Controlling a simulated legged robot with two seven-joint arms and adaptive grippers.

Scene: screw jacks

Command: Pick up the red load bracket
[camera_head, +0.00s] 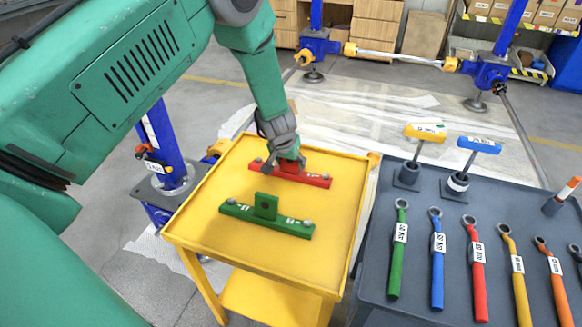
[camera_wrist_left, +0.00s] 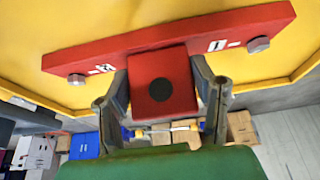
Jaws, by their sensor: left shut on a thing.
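The red load bracket (camera_head: 312,177) is at the far side of the yellow cart top, a flat bar with a bolt near each end. Its raised middle block is mostly hidden by my left gripper (camera_head: 284,164) in the head view. In the left wrist view, the red load bracket (camera_wrist_left: 160,82) shows its block with a dark round hole between the two fingers of my left gripper (camera_wrist_left: 163,88). The gripper is shut on that block. I cannot tell whether the bar touches the cart top. My right gripper is not in view.
The yellow cart (camera_head: 196,218) also carries a green bracket (camera_head: 267,214), nearer than the red one. Blue jack posts (camera_head: 165,150) stand behind and left of the cart.

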